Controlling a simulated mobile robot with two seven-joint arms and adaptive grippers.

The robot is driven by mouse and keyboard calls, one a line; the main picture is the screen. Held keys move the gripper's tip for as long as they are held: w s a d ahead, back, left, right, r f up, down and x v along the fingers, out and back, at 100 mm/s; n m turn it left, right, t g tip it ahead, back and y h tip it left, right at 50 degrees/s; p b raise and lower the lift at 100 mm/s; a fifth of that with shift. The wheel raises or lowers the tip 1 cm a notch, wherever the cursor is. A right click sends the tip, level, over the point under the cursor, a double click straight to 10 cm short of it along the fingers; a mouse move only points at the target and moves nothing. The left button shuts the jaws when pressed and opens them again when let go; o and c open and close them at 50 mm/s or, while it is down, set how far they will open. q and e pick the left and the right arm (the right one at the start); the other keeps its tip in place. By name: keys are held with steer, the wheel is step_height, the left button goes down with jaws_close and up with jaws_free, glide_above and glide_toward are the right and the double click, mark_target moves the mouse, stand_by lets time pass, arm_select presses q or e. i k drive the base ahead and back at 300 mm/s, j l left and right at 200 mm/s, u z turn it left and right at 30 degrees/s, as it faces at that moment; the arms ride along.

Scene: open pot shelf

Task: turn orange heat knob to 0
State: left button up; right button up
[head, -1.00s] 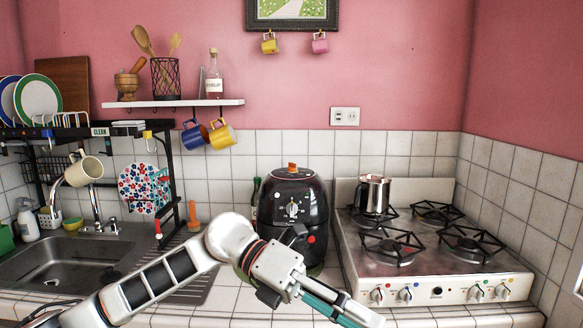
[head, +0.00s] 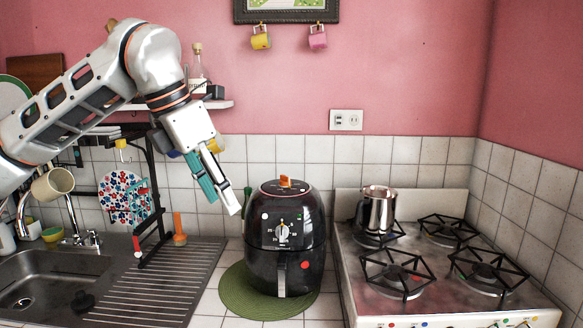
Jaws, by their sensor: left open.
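The orange heat knob (head: 285,181) sits on the top of the black air fryer (head: 262,255). Its pointer setting is too small to read. A second, white dial (head: 282,232) is on the fryer's front. My left gripper (head: 222,204) is open and empty, pointing down and to the right. It appears to the left of the fryer, apart from the knob in the picture. My right gripper is not in view.
The fryer stands on a round green mat (head: 236,302) on the tiled counter. A gas stove (head: 360,292) with a metal pot (head: 378,208) is to the right. A sink (head: 45,278) and dish rack (head: 146,222) are to the left. A shelf (head: 222,104) hangs behind my left arm.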

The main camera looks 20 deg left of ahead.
mark_target(285, 181)
steer(key=i, duration=1.05)
